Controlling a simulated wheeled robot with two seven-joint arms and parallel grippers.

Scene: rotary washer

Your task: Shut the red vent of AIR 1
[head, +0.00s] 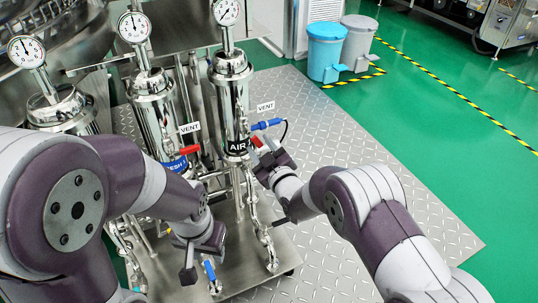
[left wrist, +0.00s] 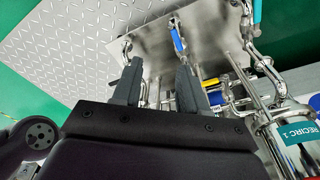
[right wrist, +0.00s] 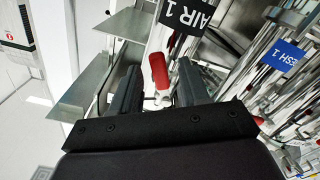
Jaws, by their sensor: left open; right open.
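The red vent handle of AIR 1 (head: 257,142) sits beside the black AIR label (head: 238,147) on the middle-right filter column. In the right wrist view the red handle (right wrist: 158,72) stands between the two open fingers of my right gripper (right wrist: 156,85), with the AIR 1 label (right wrist: 188,17) just above. In the head view my right gripper (head: 272,163) is right at the handle, partly covering it. I cannot tell whether a finger touches it. My left gripper (head: 200,255) is open and empty, low in front of the neighbouring column.
Another red handle (head: 189,150) sits by the blue FRESH 1 label (head: 175,165). A blue handle (head: 266,124) lies just above the AIR vent. In the left wrist view a blue valve handle (left wrist: 177,39) is beyond the fingers. Checkered plate (head: 330,120) is clear at right.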

